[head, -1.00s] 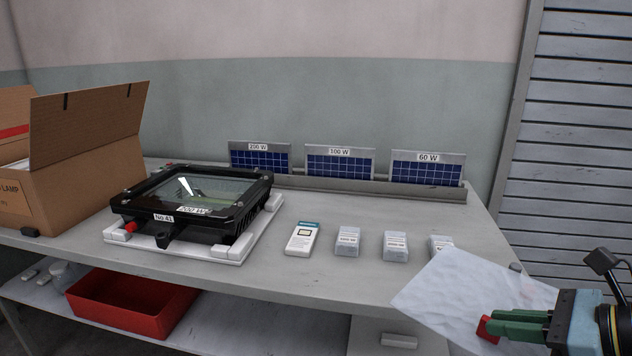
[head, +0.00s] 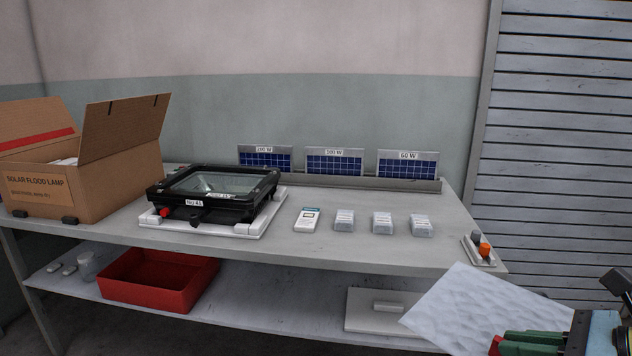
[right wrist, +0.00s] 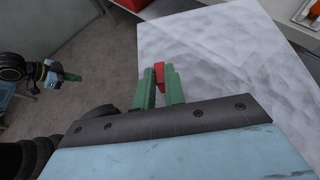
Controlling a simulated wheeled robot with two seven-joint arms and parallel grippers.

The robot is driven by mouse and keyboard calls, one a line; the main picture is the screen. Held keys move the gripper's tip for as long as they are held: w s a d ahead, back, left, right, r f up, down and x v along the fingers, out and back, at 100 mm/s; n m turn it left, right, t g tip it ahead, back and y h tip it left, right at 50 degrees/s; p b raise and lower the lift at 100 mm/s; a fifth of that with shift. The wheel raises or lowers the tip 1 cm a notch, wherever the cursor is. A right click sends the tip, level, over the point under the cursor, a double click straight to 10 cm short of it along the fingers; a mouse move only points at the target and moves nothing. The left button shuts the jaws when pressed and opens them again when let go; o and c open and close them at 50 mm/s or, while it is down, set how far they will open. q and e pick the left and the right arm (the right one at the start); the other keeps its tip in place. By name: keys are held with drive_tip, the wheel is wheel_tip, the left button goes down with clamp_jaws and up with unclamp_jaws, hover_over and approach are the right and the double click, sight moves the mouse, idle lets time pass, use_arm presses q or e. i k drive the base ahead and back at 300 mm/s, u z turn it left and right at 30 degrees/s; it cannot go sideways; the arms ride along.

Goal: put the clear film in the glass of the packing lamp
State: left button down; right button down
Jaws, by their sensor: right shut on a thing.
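The clear film (head: 468,308) is a pale, wrinkled, see-through sheet at the lower right of the head view. My right gripper (head: 502,346) is shut on its red tab (head: 494,345). The film sticks out from the fingers, in front of the bench's right end. It also fills much of the right wrist view (right wrist: 215,50). The black lamp (head: 214,210), labelled No 41, lies glass up on a white stand (head: 262,222) on the bench. Its glass (head: 222,184) faces up. My left gripper (right wrist: 75,77) shows small at the left of the right wrist view; its jaws are unclear.
A cardboard box (head: 105,185) stands left of the lamp. A white device (head: 307,219) and several small packs lie to its right, with labelled solar panels (head: 334,162) behind. A small holder (head: 478,250) with orange and grey knobs sits at the right end. A red bin (head: 155,285) is below.

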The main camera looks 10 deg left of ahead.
sight(217, 182)
drive_tip(key=u, duration=1.15)
